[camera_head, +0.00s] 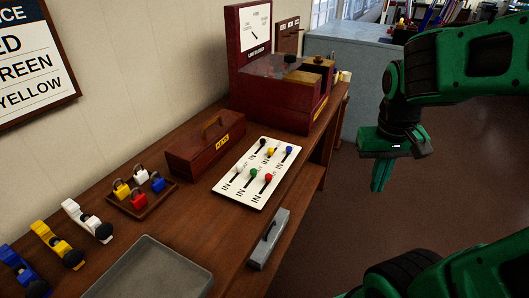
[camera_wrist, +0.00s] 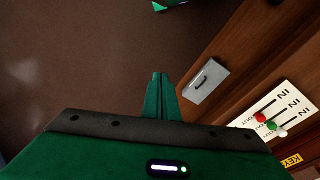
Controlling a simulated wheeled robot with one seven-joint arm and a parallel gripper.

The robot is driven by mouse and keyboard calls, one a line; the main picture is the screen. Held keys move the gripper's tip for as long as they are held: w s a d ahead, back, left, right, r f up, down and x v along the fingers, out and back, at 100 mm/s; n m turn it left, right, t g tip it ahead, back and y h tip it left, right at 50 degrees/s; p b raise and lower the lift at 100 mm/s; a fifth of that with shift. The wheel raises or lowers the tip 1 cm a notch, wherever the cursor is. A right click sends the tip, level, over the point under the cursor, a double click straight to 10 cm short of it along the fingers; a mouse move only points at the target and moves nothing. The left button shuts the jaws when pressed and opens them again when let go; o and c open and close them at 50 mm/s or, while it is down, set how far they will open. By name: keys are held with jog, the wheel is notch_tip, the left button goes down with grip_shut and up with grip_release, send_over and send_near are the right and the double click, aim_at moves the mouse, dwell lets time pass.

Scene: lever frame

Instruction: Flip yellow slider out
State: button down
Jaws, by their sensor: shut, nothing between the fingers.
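A white slider panel (camera_head: 224,188) lies on the wooden bench, with two rows of coloured knobs on dark slots. The yellow slider (camera_head: 271,152) is the middle knob of the far row, between a black and a blue knob. Its exact position along its slot is too small to tell. In the wrist view, part of the panel (camera_wrist: 296,101) shows at the right, with red, green and white knobs; the yellow one is not seen there. My gripper (camera_head: 380,184) is shut and empty, pointing down over the floor, right of the bench and apart from the panel. Its fingers show centrally in the wrist view (camera_wrist: 159,78).
A grey box with a handle (camera_head: 268,240) sits at the bench edge in front of the panel. A wooden KEYS box (camera_head: 204,148) is behind it; a maroon cabinet (camera_head: 276,98) stands beyond. Padlocks on a tray (camera_head: 140,189) lie left. Floor right of the bench is clear.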

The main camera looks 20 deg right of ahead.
jog(key=w+a+n+t+h, duration=0.1)
jog(key=w+a+n, duration=0.1)
jog(key=w+a, duration=0.35)
jog(key=n+t, duration=0.5)
jog(key=n, duration=0.2)
send_near(271, 152)
jog(key=s+a+r, duration=0.2)
jog(key=s+a, duration=0.1)
jog(key=a, duration=0.4)
jog(key=shift+s+d+f+h, duration=0.15)
jog(key=shift+s+d+h, duration=0.05)
jog(key=shift+s+h, duration=0.1)
jog(key=x, duration=0.9)
jog(key=shift+w+d+f, duration=0.1)
jog(key=shift+w+f, duration=0.15)
jog(key=d, duration=0.1)
jog(key=w+d, duration=0.1)
jog(key=shift+w+d+f, duration=0.1)
jog(key=shift+w+d, duration=0.2)
jog(key=shift+d, duration=0.1)
jog(key=shift+w+d, duration=0.25)
jog(key=shift+d, duration=0.15)
